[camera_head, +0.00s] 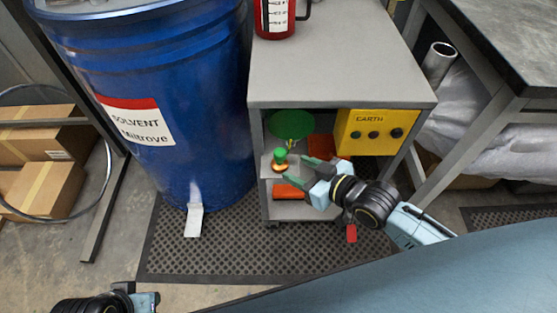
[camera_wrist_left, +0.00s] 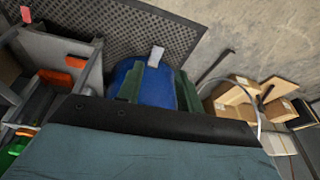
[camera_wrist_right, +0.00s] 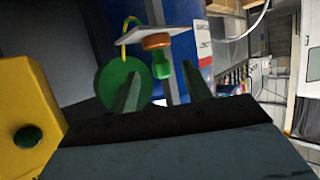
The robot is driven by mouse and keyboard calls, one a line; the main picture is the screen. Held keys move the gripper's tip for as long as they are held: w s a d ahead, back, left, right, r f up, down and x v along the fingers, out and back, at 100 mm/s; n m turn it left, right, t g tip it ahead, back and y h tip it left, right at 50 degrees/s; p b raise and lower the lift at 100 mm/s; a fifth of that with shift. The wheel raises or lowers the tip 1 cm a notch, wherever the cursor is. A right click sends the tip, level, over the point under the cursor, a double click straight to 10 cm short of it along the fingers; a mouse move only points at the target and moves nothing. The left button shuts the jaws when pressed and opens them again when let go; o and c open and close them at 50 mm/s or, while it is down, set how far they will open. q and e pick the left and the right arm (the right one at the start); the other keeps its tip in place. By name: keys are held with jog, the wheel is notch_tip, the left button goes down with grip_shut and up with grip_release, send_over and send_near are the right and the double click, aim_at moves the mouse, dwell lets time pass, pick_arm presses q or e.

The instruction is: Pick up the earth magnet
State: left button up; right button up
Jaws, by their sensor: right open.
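The earth magnet (camera_head: 280,158), with a green knob and a copper-orange base, sits at the front of the grey cart's middle shelf. In the right wrist view the magnet (camera_wrist_right: 160,57) shows beyond and between the fingertips, its base against a pale plate. My right gripper (camera_head: 292,178) is open and empty, just right of and below the magnet in the head view, apart from it. My left gripper is open and empty in the left wrist view (camera_wrist_left: 158,68); in the head view only part of its arm shows at the bottom left.
A yellow EARTH box (camera_head: 372,133) and a green reel (camera_head: 291,125) with a yellow-green cable are by the magnet. The grey cart (camera_head: 335,80) bears a red jug (camera_head: 274,18). A blue solvent drum (camera_head: 160,90) stands left, a workbench (camera_head: 505,40) right.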

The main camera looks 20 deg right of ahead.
aim_at(283, 162)
jog(key=b+x, duration=0.1)
jog(key=x, duration=0.2)
jog(key=shift+w+a+f, duration=0.15)
jog(key=shift+w+f, duration=0.05)
jog(key=shift+w, duration=0.15)
jog(key=shift+w+a+f, duration=0.1)
jog(key=shift+w+a, duration=0.05)
jog(key=shift+w, duration=0.15)
jog(key=shift+b+x, duration=1.05)
jog(key=shift+x, duration=0.1)
jog(key=b+x, duration=0.1)
jog(key=x, duration=0.1)
jog(key=shift+w+a+f, duration=0.15)
jog(key=shift+w, duration=0.1)
pick_arm(q)
jog(key=w+d+r+t+h, duration=0.3)
jog(key=w+d+r+t, duration=0.3)
jog(key=w+r+t, duration=0.3)
notch_tip(283, 162, up, 2)
jog(key=shift+w+r+m, duration=0.25)
jog(key=shift+w+m, duration=0.05)
jog(key=shift+w, duration=0.8)
pick_arm(e)
grip_shut()
jog(key=shift+f, duration=0.1)
pick_arm(q)
jog(key=shift+f, duration=0.1)
